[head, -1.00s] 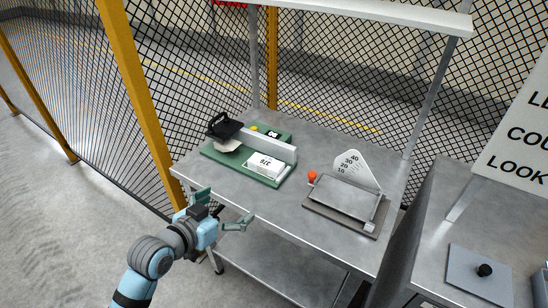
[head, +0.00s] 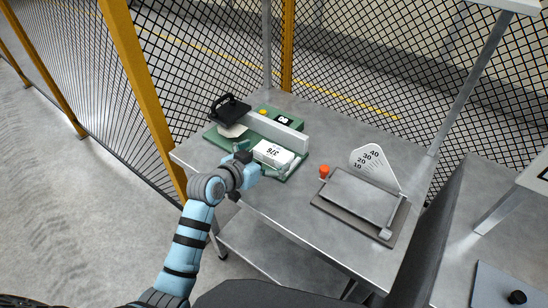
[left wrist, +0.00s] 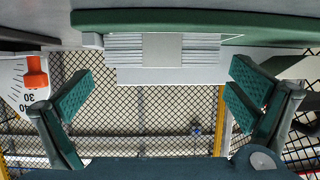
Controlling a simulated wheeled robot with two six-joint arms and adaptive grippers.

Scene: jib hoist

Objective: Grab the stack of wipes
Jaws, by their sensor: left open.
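The stack of wipes (head: 272,154) is a white block with dark print on top, lying on a green board (head: 212,139) on the metal table. In the left wrist view its layered edge (left wrist: 125,48) faces me, with a plain grey band (left wrist: 162,50) around the middle. My left gripper (head: 262,161) is open at the near side of the stack. In the left wrist view the two green-padded fingers (left wrist: 160,88) are spread wider than the stack, one to each side, and the stack lies ahead between them. My right gripper is not in view.
A pale upright bar (head: 282,132) stands behind the stack. A black-handled tool (head: 230,108) is at the board's far left. To the right are an orange knob (head: 324,171) and a grey plate device (head: 355,200) with a numbered dial (head: 375,166). The table front is clear.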

